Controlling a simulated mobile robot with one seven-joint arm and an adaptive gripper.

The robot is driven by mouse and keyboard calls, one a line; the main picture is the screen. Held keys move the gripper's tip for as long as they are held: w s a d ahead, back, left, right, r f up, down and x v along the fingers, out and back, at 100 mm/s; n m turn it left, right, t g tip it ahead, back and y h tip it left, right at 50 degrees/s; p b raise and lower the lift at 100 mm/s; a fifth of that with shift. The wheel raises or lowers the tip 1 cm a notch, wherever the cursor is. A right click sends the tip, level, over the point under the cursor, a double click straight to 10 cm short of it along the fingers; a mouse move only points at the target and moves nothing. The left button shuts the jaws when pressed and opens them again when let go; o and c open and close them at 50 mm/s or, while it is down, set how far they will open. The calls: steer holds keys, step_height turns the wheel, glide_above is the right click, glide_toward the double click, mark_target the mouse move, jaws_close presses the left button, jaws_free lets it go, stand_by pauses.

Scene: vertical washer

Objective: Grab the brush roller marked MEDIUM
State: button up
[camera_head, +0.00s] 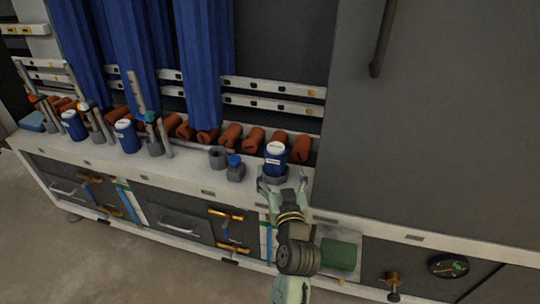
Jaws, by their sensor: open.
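Three blue cylinders with white labels, likely the brush rollers, stand upright along the light ledge: a left roller (74,126), a middle roller (126,136) and a right roller (275,159). Their label text is too small to read, so I cannot tell which is marked MEDIUM. The right roller stands on a dark grey base. My gripper (283,184) is open at the front of this roller and base, with one finger to each side in the picture. I cannot tell whether it touches them. Nothing shows held in it.
A small blue-capped grey bottle (236,168) and a grey ring (217,157) stand left of my gripper. Orange-red rolls (253,139) line the back below hanging blue strips (205,60). A large grey panel (430,120) bounds the right side.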

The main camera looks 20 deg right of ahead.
mark_target(276, 150)
steer(key=p+x, duration=0.1)
steer(key=x, duration=0.4)
steer(key=shift+r, duration=0.2)
steer(key=p+x, duration=0.1)
steer(key=x, duration=0.3)
steer(key=shift+w+f+p, duration=0.2)
steer(key=shift+w+p, duration=0.15)
steer(key=shift+w, duration=0.05)
steer(key=shift+c, duration=0.5)
steer(key=c, duration=1.3)
steer(key=shift+r, duration=0.1)
